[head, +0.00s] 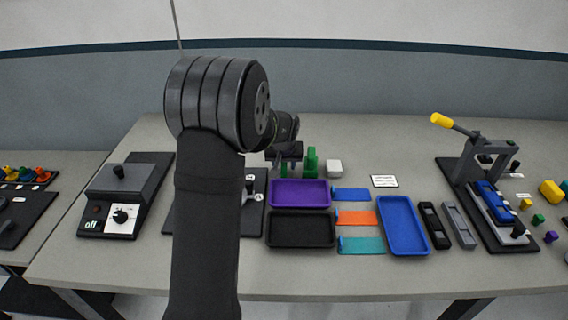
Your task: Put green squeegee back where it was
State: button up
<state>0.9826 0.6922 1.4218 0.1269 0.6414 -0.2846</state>
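A green upright piece (311,160), which may be the green squeegee or its holder, stands behind the purple tray. A second, smaller green part (284,170) shows just below my gripper (285,158), to its left. I cannot tell whether the two green parts are one thing. My gripper is small and dark in the picture, partly behind my own arm, above the back edge of the purple tray (299,206). Its fingers are not clear, and I cannot tell whether it holds the lower green part.
A black tray (301,243) lies in front of the purple tray. Blue (350,195), orange (358,218) and teal (362,246) strips lie to the right, then a blue tray (403,240). A white block (334,167) stands behind. A lever press (482,180) stands at right, a dial box (120,205) at left.

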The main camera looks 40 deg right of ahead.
jog(key=shift+r, duration=0.55)
jog(key=v, duration=1.1)
jog(key=shift+s+a, duration=0.15)
jog(key=x, duration=1.2)
jog(key=shift+f, duration=0.3)
notch_tip(320, 180, up, 3)
jog(key=shift+f, duration=0.1)
jog(key=shift+r, duration=0.6)
jog(key=shift+f, duration=0.1)
